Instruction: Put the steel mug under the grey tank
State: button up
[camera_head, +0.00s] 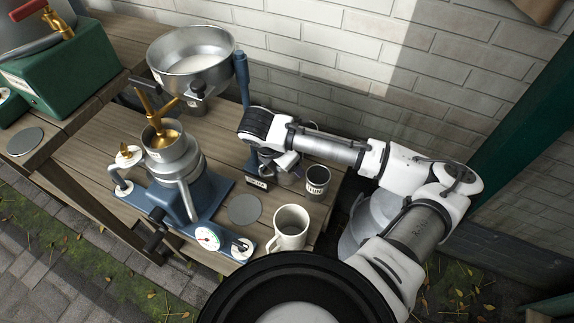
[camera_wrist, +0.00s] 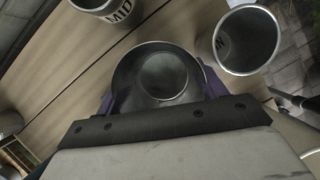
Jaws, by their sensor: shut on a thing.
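A steel mug (camera_wrist: 163,75) sits between the bluish fingers of my gripper (camera_wrist: 160,92) in the wrist view, its open mouth facing the camera. My gripper is shut on it. In the head view my gripper (camera_head: 284,160) is at the right of the blue machine, beside a dark labelled mug; the arm mostly hides the held mug there. A grey tank (camera_head: 18,32) with a red-handled tap stands on a green box at the top left, partly cut off. A grey disc (camera_head: 25,141) lies on the wood in front of that box. My gripper is far right of the tank.
A labelled metal mug (camera_head: 317,181) and a pale mug (camera_head: 289,228) stand close to my gripper. A blue machine (camera_head: 185,200) with a steel bowl (camera_head: 190,58) on a post stands between my gripper and the tank. Another grey disc (camera_head: 245,209) lies bare. A brick wall is behind.

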jog(key=shift+f, duration=1.3)
jog(key=shift+f, duration=0.1)
jog(key=shift+f, duration=0.15)
jog(key=o, duration=0.8)
